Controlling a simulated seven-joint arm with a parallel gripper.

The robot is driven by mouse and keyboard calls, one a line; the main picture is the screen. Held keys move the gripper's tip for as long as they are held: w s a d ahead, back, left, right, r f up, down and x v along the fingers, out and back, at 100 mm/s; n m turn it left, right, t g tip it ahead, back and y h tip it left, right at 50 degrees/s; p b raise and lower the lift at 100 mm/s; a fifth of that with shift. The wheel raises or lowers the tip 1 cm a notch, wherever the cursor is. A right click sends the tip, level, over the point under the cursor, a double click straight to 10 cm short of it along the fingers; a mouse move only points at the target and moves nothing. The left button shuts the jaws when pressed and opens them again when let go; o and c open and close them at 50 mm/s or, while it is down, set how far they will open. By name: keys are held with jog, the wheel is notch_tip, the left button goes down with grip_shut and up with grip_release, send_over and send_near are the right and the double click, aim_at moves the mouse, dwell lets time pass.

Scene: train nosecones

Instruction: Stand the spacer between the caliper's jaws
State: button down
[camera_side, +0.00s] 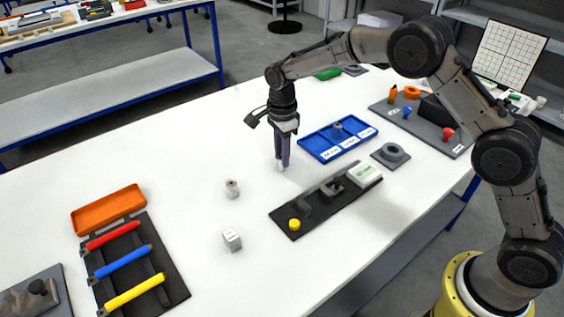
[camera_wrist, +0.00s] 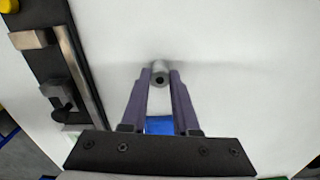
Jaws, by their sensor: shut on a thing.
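My gripper (camera_side: 282,160) is shut on a small light-grey spacer (camera_wrist: 160,74), with its fingers pointing down over the white table. In the wrist view, the spacer sits between the two fingertips, and its end with a dark hole faces the camera. In the side view, only its pale lower end shows under the fingers; I cannot tell whether it touches the table. The caliper (camera_side: 331,189) lies on a dark base to the right of and nearer than my gripper. Its jaws and metal bar show at the left of the wrist view (camera_wrist: 82,70).
A yellow knob (camera_side: 295,225) is at the base's near end. A blue tray (camera_side: 311,149) stands right of my gripper, with a grey ring block (camera_side: 390,155) beyond the caliper. A small cylinder (camera_side: 232,188) and cube (camera_side: 232,240) stand left. Table between is clear.

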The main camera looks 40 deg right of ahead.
jog(key=shift+r, duration=0.85)
jog(key=s+d+r, duration=0.2)
jog(key=s+r, duration=0.9)
jog(key=s, duration=0.2)
jog(key=s+r, duration=0.1)
jog(key=s, duration=1.4)
jog(key=w+a+f, duration=0.1)
jog(key=w+f, duration=0.2)
jog(key=w, duration=0.1)
jog(key=w+a+f, duration=0.1)
jog(key=w+f, duration=0.1)
jog(key=w, duration=0.2)
jog(key=w+a+f, duration=0.1)
jog(key=w+f, duration=0.2)
jog(key=w, duration=0.1)
jog(key=shift+w+a+f, duration=0.2)
jog(key=shift+a+f, duration=0.1)
jog(key=shift+a, duration=0.1)
jog(key=shift+w+a+f, duration=0.1)
jog(key=shift+w+f, duration=0.05)
jog(key=shift+f, duration=0.8)
jog(key=shift+w+f, duration=0.15)
jog(key=shift+f, duration=0.8)
jog(key=shift+f, duration=0.2)
